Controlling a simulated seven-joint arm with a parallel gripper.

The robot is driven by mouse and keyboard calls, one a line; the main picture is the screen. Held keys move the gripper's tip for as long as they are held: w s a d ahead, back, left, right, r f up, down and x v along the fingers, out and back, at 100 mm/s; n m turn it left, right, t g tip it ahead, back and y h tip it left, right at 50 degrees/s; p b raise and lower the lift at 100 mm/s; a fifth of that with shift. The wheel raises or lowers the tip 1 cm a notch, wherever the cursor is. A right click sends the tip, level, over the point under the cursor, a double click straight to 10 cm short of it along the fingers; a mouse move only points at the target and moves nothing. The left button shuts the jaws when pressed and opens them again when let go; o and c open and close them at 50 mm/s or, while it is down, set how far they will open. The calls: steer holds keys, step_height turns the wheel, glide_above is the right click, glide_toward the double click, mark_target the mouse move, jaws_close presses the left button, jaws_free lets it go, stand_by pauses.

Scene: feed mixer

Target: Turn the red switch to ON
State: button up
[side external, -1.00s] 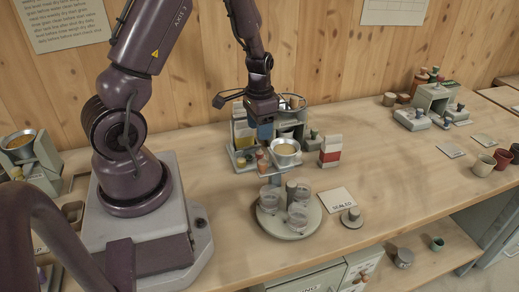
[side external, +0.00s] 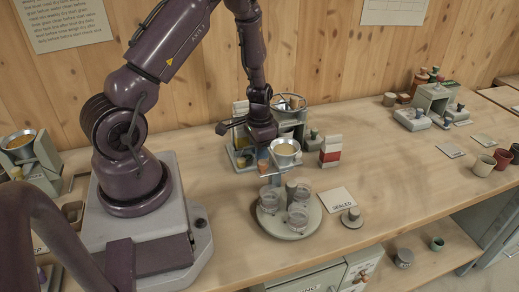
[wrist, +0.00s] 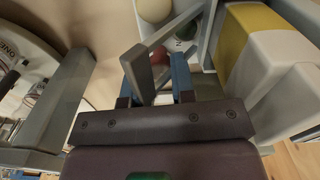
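My gripper (side external: 262,152) points down over the feed mixer (side external: 247,163) in the side external view, with its blue fingertips low among the mixer's small parts. In the wrist view my gripper (wrist: 154,88) shows blue fingers set apart, with a grey slanted bar (wrist: 141,76) seen between them.
A round tray (side external: 300,229) with clear cups stands in front. A yellow and white block (wrist: 258,48) is close on the right in the wrist view.

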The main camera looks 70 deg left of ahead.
steer(key=shift+n, duration=0.3)
steer(key=shift+c, duration=0.3)
steer(key=n, duration=0.5)
steer(key=shift+n, duration=0.3)
steer(key=n, duration=0.5)
steer(key=shift+n, duration=0.3)
steer(key=o, duration=0.9)
steer(key=shift+r, duration=0.1)
step_height(320, 180, up, 13)
steer(key=shift+f, duration=0.1)
